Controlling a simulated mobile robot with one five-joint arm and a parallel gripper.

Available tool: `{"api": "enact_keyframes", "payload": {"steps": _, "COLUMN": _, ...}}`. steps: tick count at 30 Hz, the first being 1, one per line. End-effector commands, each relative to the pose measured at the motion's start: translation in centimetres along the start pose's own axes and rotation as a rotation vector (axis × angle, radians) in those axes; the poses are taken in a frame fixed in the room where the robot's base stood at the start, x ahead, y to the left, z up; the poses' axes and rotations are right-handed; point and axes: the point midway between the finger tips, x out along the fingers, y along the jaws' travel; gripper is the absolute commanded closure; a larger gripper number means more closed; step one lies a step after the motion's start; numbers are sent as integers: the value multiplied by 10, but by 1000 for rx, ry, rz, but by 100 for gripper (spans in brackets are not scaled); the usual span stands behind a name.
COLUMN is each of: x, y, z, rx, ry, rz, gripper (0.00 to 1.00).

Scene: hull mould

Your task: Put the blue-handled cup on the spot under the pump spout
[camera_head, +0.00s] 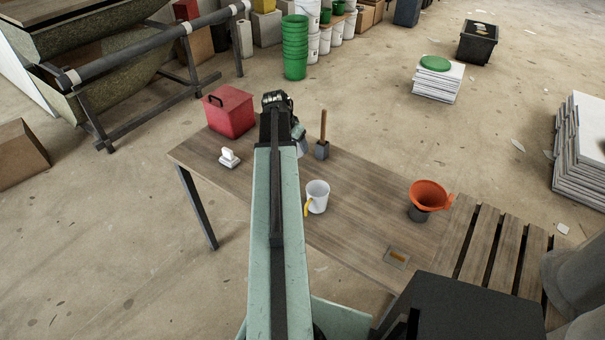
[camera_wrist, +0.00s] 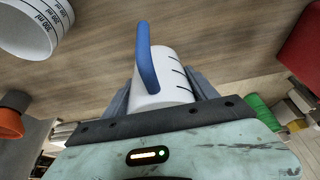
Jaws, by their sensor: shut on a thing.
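The blue-handled cup (camera_wrist: 168,72) is white with dark marks on its side. In the wrist view it sits between the two jaws of my gripper (camera_wrist: 163,93), with its blue handle toward the camera. My gripper is shut on it. In the head view my gripper (camera_head: 279,108) is over the table's far end, near the red box, and my arm hides most of the cup. I cannot make out the pump spout or the spot under it in either view.
A white cup with a yellow handle (camera_head: 318,195) stands mid-table (camera_head: 360,225). A brush in a grey holder (camera_head: 322,149), red box (camera_head: 229,111), small white object (camera_head: 229,157), orange funnel (camera_head: 429,195) and flat grey piece (camera_head: 397,257) are around it. Bare wood lies between them.

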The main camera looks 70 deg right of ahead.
Motion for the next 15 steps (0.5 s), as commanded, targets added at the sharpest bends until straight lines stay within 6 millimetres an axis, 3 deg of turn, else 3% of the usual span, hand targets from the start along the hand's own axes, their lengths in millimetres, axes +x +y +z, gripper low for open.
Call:
{"api": "enact_keyframes", "payload": {"steps": 9, "x": 59, "y": 1, "z": 24, "rx": 1, "ry": 0, "rz": 1, "gripper": 74}}
{"api": "enact_keyframes", "payload": {"steps": 15, "x": 61, "y": 2, "z": 24, "rx": 2, "ry": 0, "rz": 1, "gripper": 74}}
